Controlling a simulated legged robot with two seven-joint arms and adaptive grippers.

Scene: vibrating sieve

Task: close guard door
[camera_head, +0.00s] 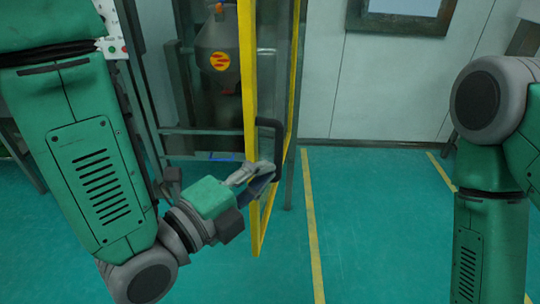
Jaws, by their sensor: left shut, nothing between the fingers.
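The guard door is a yellow-framed panel (249,70) that stands swung out toward me, seen nearly edge-on. A dark bar handle (279,135) is on its right side. My left gripper (268,175) is at the lower part of the door, beside the frame and just below the handle. Its fingers look shut with nothing between them; whether they touch the frame or handle I cannot tell. My right arm (490,180) shows at the right edge, but its gripper is out of the picture.
Behind the door stands the machine's dark metal frame (180,75) with a grey vessel (219,50) inside. A control panel with buttons (112,45) is at the upper left. Green floor with yellow lines (313,230) is clear between the door and my right arm.

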